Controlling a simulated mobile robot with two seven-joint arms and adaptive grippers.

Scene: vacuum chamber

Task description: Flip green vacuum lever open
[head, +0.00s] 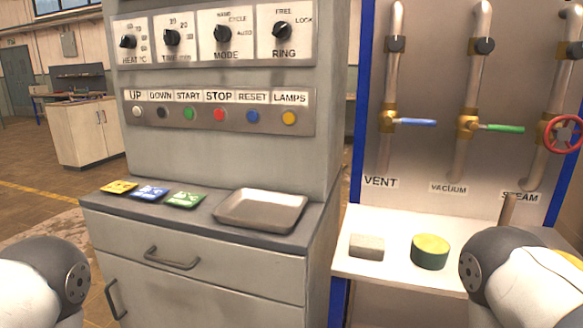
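The green vacuum lever (500,128) sits on the middle vertical pipe of the panel at the right, above the VACUUM label (448,188). Its handle points right, almost horizontal, from a brass valve body (467,126). My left arm shows at the lower left edge and my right arm at the lower right edge, in front of the white shelf. Neither gripper is in the picture. Nothing touches the lever.
A blue lever (416,122) on the VENT pipe is to its left, a red wheel (562,134) on the STEAM pipe to its right. A grey block (367,246) and a green-topped cylinder (430,251) stand on the shelf (388,224). A control cabinet with a metal tray (262,209) stands left.

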